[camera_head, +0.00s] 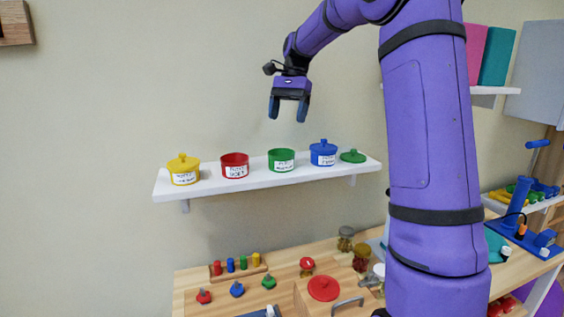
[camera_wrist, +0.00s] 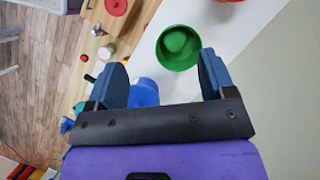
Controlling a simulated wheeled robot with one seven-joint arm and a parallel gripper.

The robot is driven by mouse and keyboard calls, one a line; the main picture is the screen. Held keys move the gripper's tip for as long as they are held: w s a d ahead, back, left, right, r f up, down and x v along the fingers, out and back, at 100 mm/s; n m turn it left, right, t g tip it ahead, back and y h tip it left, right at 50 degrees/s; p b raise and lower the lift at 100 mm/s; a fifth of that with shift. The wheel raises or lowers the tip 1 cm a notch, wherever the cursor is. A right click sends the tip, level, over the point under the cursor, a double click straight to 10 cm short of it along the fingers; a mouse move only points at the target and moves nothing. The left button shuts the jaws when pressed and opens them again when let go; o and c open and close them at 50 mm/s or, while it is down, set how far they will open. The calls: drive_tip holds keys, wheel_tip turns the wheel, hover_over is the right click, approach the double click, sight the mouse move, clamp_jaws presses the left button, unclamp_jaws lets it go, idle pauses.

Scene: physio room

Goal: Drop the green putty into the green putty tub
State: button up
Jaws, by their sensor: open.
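The green putty tub (camera_head: 282,161) stands open on the white wall shelf, between the red tub and the blue tub. In the wrist view the tub (camera_wrist: 162,56) shows from above, with a rounded green lump, the green putty (camera_wrist: 178,42), inside it. The head view does not show into the tub. The green lid (camera_head: 353,156) lies at the shelf's right end. My gripper (camera_head: 289,112) is open and empty, pointing down above the shelf over the green tub. Its spread fingers (camera_wrist: 164,72) show in the wrist view, apart from the tub.
The shelf (camera_head: 220,187) also holds a lidded yellow tub (camera_head: 183,171), an open red tub (camera_head: 235,166) and a lidded blue tub (camera_head: 323,154). Below is a wooden table (camera_head: 200,281) with pegs, knobs and jars. The wall space left of my gripper is clear.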

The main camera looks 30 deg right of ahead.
drive_tip(key=s+a+r, duration=0.1)
drive_tip(key=s+a, duration=0.2)
drive_tip(key=s, duration=0.8)
drive_tip(key=shift+s+a, duration=0.2)
drive_tip(key=shift+s, duration=0.05)
drive_tip(key=s+a+f+n+t+h, duration=0.2)
drive_tip(key=s+a+n, duration=0.3)
drive_tip(key=s, duration=0.4)
drive_tip(key=s+a+f+n+t+h, duration=0.2)
drive_tip(key=s+a+n+t, duration=0.3)
drive_tip(key=s, duration=0.5)
drive_tip(key=shift+a+f+n, duration=0.6)
drive_tip(key=shift+n, duration=0.7)
drive_tip(key=shift+s, duration=0.1)
